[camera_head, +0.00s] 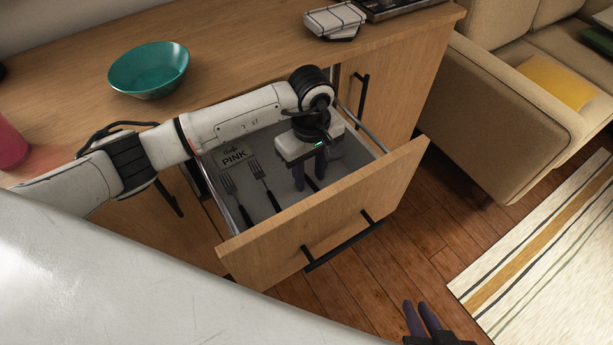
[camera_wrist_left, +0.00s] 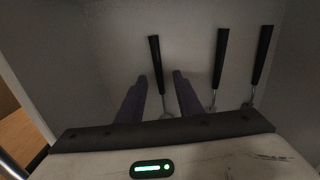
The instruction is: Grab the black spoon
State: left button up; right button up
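The open drawer (camera_head: 345,208) holds black-handled cutlery. A black utensil, apparently the spoon, lies under my left gripper (camera_head: 309,174); only a short dark piece (camera_head: 312,184) of it shows in the head view. In the left wrist view its black handle (camera_wrist_left: 156,64) points away between the fingertips of the left gripper (camera_wrist_left: 160,95). Its lower end is partly hidden, so I cannot make out its shape. The left gripper is open, with a gap on both sides of the utensil. My right gripper (camera_head: 422,318) is low at the bottom edge, empty, over the floor.
A teal bowl (camera_head: 148,72) stands on the wooden counter (camera_head: 230,45). A sofa (camera_head: 520,125) is at the right.

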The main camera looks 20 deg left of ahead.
pick_arm(q)
grip_shut()
